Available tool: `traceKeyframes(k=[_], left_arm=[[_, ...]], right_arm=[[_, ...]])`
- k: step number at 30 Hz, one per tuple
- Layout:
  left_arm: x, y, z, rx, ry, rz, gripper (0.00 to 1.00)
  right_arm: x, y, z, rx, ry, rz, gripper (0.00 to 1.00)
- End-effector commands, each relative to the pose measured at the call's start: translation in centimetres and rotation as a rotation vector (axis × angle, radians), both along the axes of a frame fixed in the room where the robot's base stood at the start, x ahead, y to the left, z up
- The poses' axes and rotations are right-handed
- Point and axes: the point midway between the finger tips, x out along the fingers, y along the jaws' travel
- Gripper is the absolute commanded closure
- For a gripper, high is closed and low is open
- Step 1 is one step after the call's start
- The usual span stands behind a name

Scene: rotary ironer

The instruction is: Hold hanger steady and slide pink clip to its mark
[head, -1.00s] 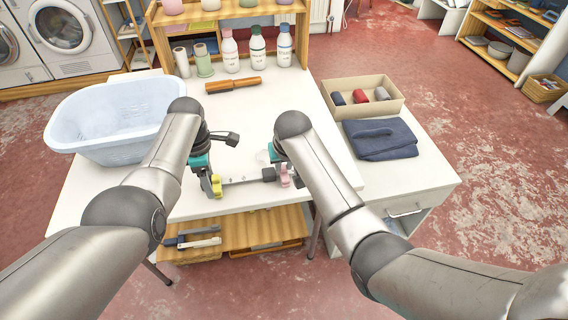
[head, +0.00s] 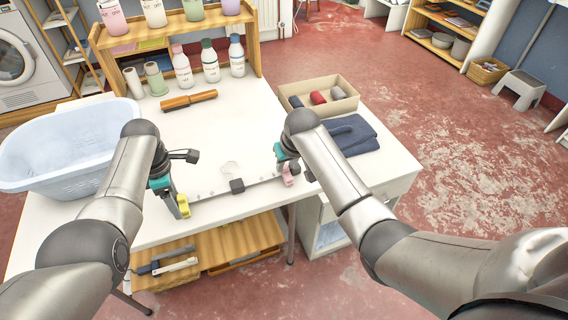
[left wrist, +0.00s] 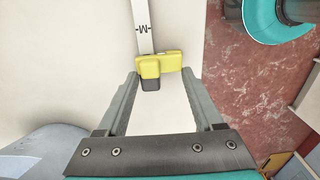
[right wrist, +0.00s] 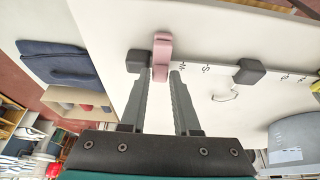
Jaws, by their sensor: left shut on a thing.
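A white hanger bar (head: 212,192) with printed letter marks lies across the table's front, a dark centre block (head: 237,186) on it. The yellow clip (head: 184,206) is at its left end; in the left wrist view the clip (left wrist: 160,64) is between the fingertips of my left gripper (left wrist: 160,74), shut on it. The pink clip (head: 288,176) is near the right end. In the right wrist view my right gripper's narrow-set fingertips (right wrist: 161,74) flank the pink clip (right wrist: 161,50), which stands between a dark end cap (right wrist: 138,62) and a printed letter that looks like M.
A pale blue basin (head: 70,150) stands at the table's left. A wooden-handled tool (head: 188,100) and bottles (head: 210,62) are at the back. An open box (head: 335,106) and folded dark cloth (head: 352,135) lie at the right. The tabletop behind the bar is clear.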

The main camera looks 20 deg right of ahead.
Motion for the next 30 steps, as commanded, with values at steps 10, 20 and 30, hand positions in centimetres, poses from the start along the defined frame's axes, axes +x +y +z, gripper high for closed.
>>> traceKeyframes(k=[10,20,30], left_arm=[[0.0,0.1,0.0,0.002,0.0,0.001,0.98],[0.0,0.1,0.0,0.001,0.0,0.001,0.98],[0.0,0.0,0.0,0.001,0.0,0.001,0.98]], right_arm=[[0.0,0.1,0.0,0.001,0.0,0.0,0.45],[-0.4,0.1,1.1,0.001,-0.003,0.0,0.45],[-2.3,0.0,5.8,0.0,-0.004,0.0,0.45]])
